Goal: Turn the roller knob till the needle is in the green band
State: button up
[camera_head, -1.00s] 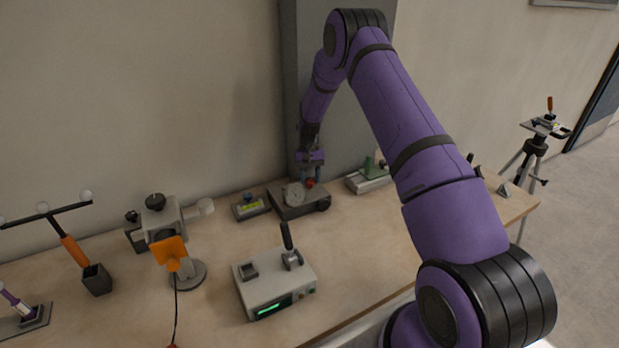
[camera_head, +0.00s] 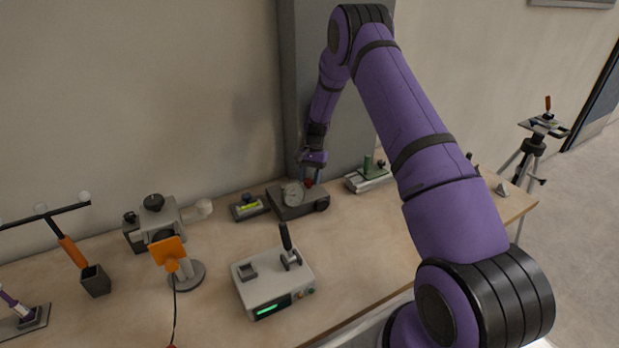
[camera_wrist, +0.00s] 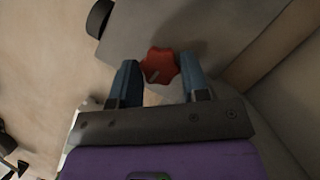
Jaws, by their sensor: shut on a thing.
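A grey box (camera_head: 297,211) stands at the back of the bench, against the grey column. It bears a white round dial (camera_head: 293,194); its needle and any green band are too small to make out. A red lobed knob (camera_head: 308,184) sits on top beside the dial; it also shows in the wrist view (camera_wrist: 161,66). My gripper (camera_head: 312,178) points down over it, with the blue fingers on either side. In the wrist view my gripper (camera_wrist: 159,77) is shut on the red knob. A black wheel (camera_head: 322,205) is on the box's front right; the dial is hidden in the wrist view.
A small box with a yellow-green vial (camera_head: 249,207) stands close left of the dial box. A device with a green post (camera_head: 368,173) stands to the right. A lever box (camera_head: 273,282) is nearer the front. The bench between them is clear.

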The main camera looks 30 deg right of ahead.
jog(key=o, duration=0.9)
jog(key=v, duration=1)
jog(key=shift+w+d+r, duration=0.15)
jog(key=shift+r, duration=0.2)
